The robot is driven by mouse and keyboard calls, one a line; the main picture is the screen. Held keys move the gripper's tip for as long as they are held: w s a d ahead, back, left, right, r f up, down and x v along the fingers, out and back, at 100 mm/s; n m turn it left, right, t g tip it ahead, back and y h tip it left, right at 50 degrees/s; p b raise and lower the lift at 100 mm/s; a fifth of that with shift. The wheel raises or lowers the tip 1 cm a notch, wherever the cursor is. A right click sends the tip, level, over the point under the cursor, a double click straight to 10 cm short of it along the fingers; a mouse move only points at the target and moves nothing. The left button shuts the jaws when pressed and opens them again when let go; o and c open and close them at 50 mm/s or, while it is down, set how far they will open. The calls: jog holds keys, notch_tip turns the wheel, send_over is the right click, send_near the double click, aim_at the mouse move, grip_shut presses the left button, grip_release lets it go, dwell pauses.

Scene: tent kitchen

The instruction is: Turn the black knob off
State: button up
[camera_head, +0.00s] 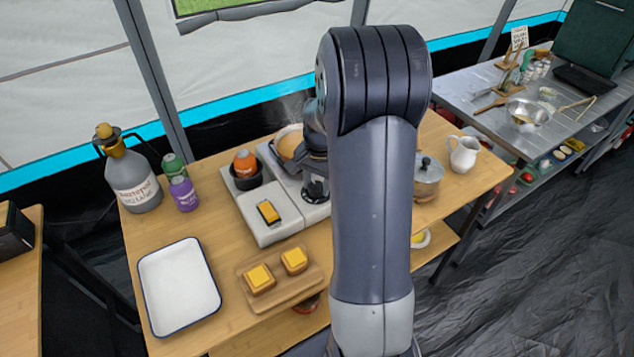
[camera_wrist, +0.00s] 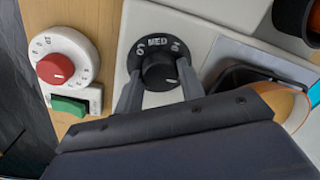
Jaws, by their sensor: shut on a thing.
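The black knob (camera_wrist: 160,72) is on a black dial plate on a white panel (camera_wrist: 208,40) in the wrist view. MED reads at the top of the dial. A pale pointer mark shows at the knob's lower right. My gripper (camera_wrist: 161,88) has one finger on each side of the knob and is shut on it. The lower part of the dial is hidden by my gripper. In the head view my arm covers much of the area, and my gripper (camera_head: 316,180) reaches down to the white stove (camera_head: 262,233).
A red knob (camera_wrist: 56,69) and a green switch (camera_wrist: 69,106) sit left of the black knob. A pan (camera_head: 288,143) and a black pot (camera_head: 241,176) stand at the back of the stove. A white tray (camera_head: 178,285) and a wooden board (camera_head: 283,297) with toast lie nearer.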

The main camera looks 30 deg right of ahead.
aim_at(319, 186)
jog(key=o, duration=1)
notch_tip(319, 186, up, 11)
jog(key=shift+s+d, duration=0.15)
jog(key=shift+s, duration=0.1)
jog(key=shift+f, duration=0.15)
jog(key=f, duration=1.1)
jog(key=shift+w+a, duration=0.2)
jog(key=shift+r, duration=0.15)
